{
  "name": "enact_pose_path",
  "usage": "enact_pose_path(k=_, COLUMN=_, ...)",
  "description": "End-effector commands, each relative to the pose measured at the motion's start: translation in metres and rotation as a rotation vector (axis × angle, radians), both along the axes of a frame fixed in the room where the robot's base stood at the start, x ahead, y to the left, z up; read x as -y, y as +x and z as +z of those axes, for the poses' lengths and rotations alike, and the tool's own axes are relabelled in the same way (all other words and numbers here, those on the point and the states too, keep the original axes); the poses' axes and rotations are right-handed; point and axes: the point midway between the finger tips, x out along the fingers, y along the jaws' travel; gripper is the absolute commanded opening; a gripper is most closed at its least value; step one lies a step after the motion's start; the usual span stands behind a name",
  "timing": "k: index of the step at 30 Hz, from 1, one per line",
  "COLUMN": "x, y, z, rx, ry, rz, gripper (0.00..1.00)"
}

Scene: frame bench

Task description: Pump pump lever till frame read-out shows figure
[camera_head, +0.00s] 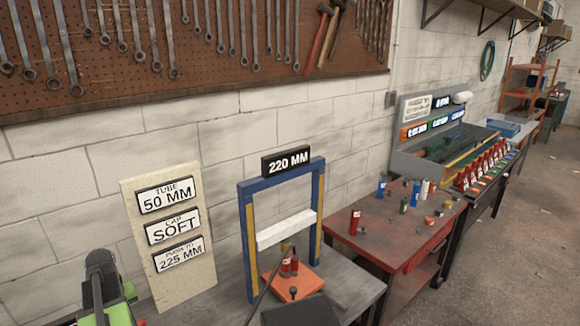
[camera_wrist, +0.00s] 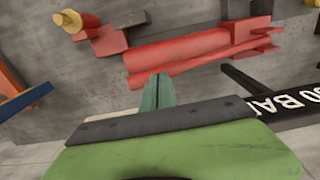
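The press frame (camera_head: 248,235) has blue and yellow uprights. Its black read-out (camera_head: 286,161) shows 220 MM. A board (camera_head: 160,275) reads TUBE 50 MM, CAP SOFT and, in smaller print, what looks like PUSH TO 225 MM. The wrist view shows long red pump parts (camera_wrist: 185,55) with a dark plate (camera_wrist: 290,108) ending in BAR. My gripper (camera_wrist: 156,90) has its narrow teal fingers together, close to the red parts; contact is unclear. I cannot make out the lever surely.
A red bench (camera_head: 385,240) with small bottles and cans stands to the right. Wrenches and hammers hang on a pegboard (camera_head: 200,80) above. A grey bin rack (camera_head: 425,150) is behind the bench. The floor at far right is open.

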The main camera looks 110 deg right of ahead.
Motion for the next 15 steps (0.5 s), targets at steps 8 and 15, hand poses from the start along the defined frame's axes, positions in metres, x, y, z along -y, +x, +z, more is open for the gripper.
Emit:
enact_pose_path(k=8, x=0.0, y=0.0, z=-0.038, rx=0.001, ry=0.0, rz=0.0, gripper=0.0)
enact_pose_path(k=15, x=0.0, y=0.0, z=-0.065, rx=0.002, ry=0.001, rz=0.001, gripper=0.0)
